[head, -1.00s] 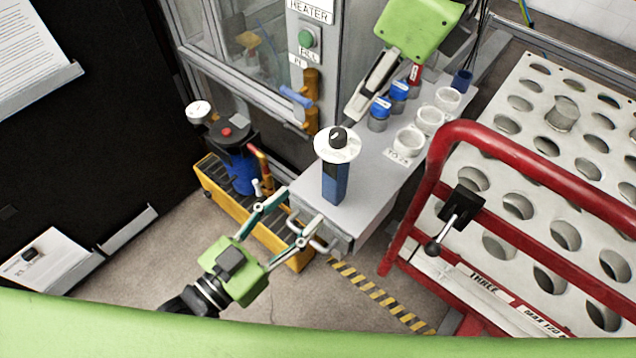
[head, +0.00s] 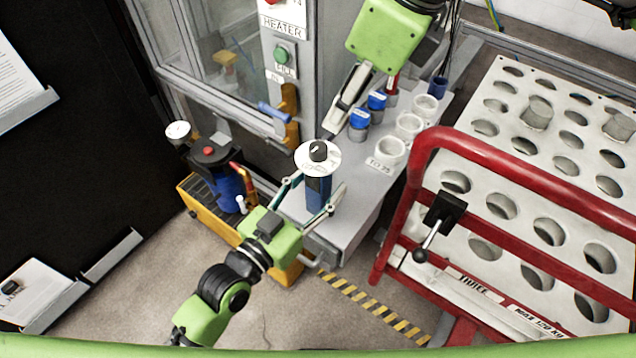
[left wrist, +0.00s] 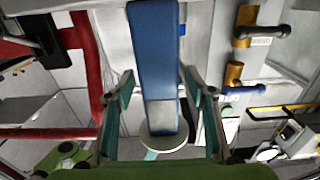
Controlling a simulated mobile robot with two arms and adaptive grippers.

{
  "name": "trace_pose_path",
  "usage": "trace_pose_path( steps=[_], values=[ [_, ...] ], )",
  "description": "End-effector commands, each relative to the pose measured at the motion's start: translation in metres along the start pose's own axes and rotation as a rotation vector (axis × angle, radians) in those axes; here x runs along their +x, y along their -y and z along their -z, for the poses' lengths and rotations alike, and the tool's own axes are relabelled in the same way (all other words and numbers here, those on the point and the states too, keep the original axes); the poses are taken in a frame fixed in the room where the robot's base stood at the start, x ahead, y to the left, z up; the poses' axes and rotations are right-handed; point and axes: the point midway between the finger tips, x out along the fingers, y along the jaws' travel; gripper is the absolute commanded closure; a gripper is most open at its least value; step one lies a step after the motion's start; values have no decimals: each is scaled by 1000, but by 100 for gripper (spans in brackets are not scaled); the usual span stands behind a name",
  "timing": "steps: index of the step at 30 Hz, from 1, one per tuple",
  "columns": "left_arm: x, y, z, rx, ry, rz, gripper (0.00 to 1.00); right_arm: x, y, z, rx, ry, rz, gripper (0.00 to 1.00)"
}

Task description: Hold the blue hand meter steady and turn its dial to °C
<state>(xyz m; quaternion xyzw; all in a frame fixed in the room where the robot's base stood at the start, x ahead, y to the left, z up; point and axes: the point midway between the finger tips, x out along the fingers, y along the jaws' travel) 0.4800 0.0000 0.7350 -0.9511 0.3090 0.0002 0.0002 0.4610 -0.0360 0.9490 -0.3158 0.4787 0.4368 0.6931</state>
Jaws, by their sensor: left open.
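The blue hand meter (head: 318,192) stands upright on the grey bench, with a round white dial plate (head: 302,160) and a black knob (head: 318,151) on top. The dial marks are too small to read. My left gripper (head: 312,195) is open, with one finger on each side of the meter's body. In the left wrist view the blue meter (left wrist: 154,50) runs between the open fingers (left wrist: 160,100), with gaps at both sides. My right gripper (head: 335,118) is just behind and above the dial, pointing down; its finger opening cannot be made out.
Blue-capped jars (head: 360,120) and white cups (head: 390,152) stand on the bench (head: 345,225) behind and right. A red-railed cart (head: 400,215) is close on the right. A yellow crate (head: 205,207) with a blue pump sits at left, below the heater cabinet.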

Motion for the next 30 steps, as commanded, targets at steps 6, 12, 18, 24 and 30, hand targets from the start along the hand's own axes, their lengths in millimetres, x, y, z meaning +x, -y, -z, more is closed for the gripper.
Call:
trace_pose_path(
  steps=[6,12,18,24,30],
  values=[
    [0,0,0,0,0,0,86,0,0,0,0,0,0,72],
    [0,0,0,0,0,0,100,0,0,-1,7,-3,0,62],
    [0,0,0,0,0,0,100,0,4,-12,191,-70,2,62],
    [0,0,0,0,0,0,100,-2,7,-30,555,-201,45,62],
    [0,0,0,0,0,0,100,-7,4,-43,847,-296,115,62]
  ],
)
